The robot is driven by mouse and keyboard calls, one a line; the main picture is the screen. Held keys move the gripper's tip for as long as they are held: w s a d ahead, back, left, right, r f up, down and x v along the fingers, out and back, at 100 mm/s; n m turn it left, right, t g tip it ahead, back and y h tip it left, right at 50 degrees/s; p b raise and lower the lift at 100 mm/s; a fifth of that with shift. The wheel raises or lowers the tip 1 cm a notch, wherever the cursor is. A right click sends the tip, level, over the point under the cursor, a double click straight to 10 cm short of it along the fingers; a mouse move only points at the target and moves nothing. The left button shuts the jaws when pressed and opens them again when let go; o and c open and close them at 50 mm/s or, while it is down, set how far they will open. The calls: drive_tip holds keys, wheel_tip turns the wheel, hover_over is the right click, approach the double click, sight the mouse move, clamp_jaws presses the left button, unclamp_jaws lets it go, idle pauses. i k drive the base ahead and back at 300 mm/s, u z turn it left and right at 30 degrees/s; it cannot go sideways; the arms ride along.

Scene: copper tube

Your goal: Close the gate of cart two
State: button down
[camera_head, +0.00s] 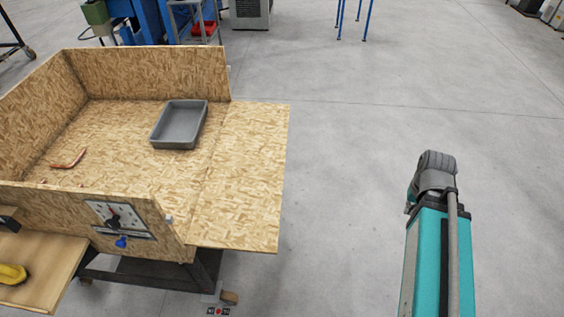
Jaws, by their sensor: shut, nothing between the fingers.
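A cart with chipboard walls (150,77) stands at the left. I cannot read a number on it. Its gate (245,170), a chipboard panel on the cart's right side, is folded down about level with the cart floor, so that side is open. A small light-coloured fitting sits on the near wall's end by the gate. My teal and grey arm part is at the lower right, well apart from the gate, with bare floor between them. My gripper's fingers do not show.
A grey tray (180,124) and a bent copper tube (69,158) lie inside the cart. Blue equipment stands behind the cart. The grey floor right of the gate is clear.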

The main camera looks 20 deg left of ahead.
sight(239, 204)
drive_tip(key=u, duration=0.05)
drive_tip(key=k, duration=1.4)
drive_tip(key=u, duration=1)
drive_tip(key=i, duration=1)
